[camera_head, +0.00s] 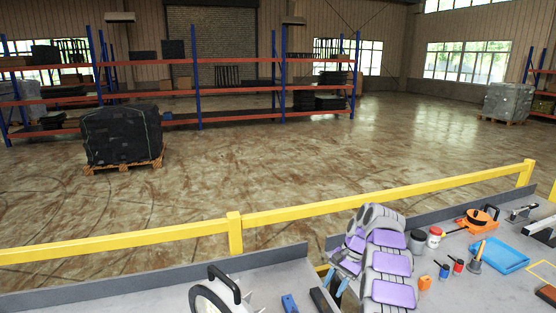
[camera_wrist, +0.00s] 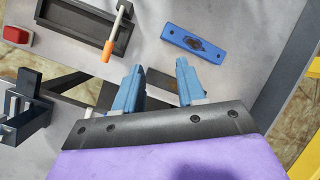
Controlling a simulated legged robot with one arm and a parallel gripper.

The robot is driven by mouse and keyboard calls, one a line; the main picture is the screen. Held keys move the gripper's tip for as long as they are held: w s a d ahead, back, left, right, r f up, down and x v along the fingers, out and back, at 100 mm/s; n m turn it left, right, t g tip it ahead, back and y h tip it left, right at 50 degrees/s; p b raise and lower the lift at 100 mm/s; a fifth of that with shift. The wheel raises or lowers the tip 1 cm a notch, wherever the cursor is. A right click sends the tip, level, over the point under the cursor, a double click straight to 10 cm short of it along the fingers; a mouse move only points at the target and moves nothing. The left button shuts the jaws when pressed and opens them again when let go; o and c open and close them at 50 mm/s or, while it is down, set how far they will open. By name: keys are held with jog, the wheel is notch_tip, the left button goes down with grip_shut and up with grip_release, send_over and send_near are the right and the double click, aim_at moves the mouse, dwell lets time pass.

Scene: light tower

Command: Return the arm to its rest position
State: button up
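My arm, grey with purple panels, is folded at the lower middle of the head view, over the grey workbench (camera_head: 265,275). My gripper (camera_wrist: 157,82) has two blue fingers in the wrist view. They stand clearly apart with nothing held between them. The workbench top lies beyond the fingers. In the head view, the blue tip of my gripper (camera_head: 337,285) shows only in part, beside the arm's lower left; the rest is hidden by the arm.
A blue block (camera_wrist: 194,43) and a black tray (camera_wrist: 85,25) with an orange-handled tool (camera_wrist: 109,48) lie beyond the fingers. Cups, a blue tray (camera_head: 499,257) and tools crowd the bench at right. A yellow rail (camera_head: 370,203) runs behind it.

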jog(key=s+a+r+n, duration=0.2)
jog(key=s+a+r, duration=0.3)
jog(key=s+r, duration=0.3)
jog(key=s+a+r+n+h+b, duration=0.1)
jog(key=s+r, duration=0.3)
jog(key=s, duration=0.4)
jog(key=s+a+r+n+h, duration=0.1)
jog(key=s+r, duration=0.2)
jog(key=s, duration=0.4)
jog(key=s+d+f+n+h, duration=0.1)
jog(key=s+f, duration=0.1)
jog(key=s, duration=1.2)
jog(key=s+d+f+n+h+b, duration=0.1)
jog(key=s+d+f+n, duration=0.1)
jog(key=s, duration=1.2)
jog(key=shift+d+f+h, duration=0.2)
jog(key=shift+f+h, duration=0.1)
jog(key=shift+f, duration=0.1)
jog(key=shift+d, duration=0.1)
